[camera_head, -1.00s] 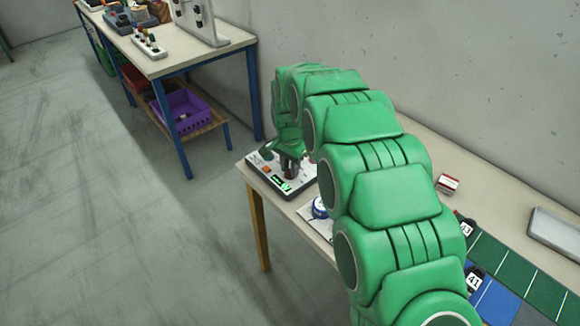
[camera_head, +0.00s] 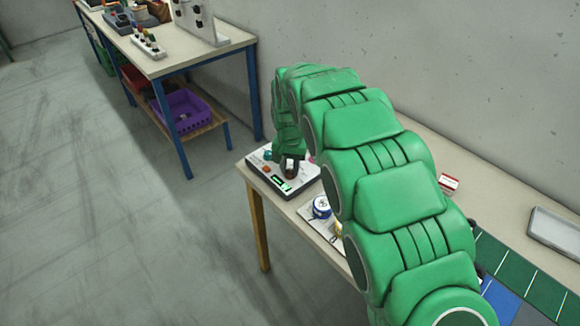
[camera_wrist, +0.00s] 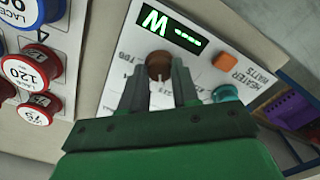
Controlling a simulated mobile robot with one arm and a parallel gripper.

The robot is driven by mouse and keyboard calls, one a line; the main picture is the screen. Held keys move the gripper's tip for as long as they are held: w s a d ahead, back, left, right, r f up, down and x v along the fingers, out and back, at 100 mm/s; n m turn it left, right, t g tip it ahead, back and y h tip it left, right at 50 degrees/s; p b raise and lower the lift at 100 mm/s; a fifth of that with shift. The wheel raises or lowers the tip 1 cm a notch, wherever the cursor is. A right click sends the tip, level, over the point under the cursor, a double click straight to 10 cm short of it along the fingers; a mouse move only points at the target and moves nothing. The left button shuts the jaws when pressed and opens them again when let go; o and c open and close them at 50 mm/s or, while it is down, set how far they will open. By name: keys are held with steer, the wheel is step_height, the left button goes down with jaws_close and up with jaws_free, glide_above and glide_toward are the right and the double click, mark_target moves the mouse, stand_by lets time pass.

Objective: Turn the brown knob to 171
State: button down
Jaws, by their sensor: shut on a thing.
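The brown knob (camera_wrist: 158,63) sits on a pale heater panel (camera_wrist: 118,88) marked "HEATER WATTS". My gripper (camera_wrist: 159,70) has one finger on each side of the knob and is shut on it. The scale around the knob is partly hidden by the fingers.
An orange button (camera_wrist: 226,62) and a teal button (camera_wrist: 225,93) sit close to the knob. Red and blue round lace items (camera_wrist: 35,68) stand beside the panel. A red and white box (camera_head: 449,183) and a grey tray (camera_head: 553,232) lie farther along the bench.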

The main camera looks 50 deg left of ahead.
mark_target(290, 171)
steer(key=n, duration=0.5)
steer(key=shift+n, duration=2.3)
steer(key=c, duration=0.8)
jaws_free()
steer(key=shift+r, duration=3.95)
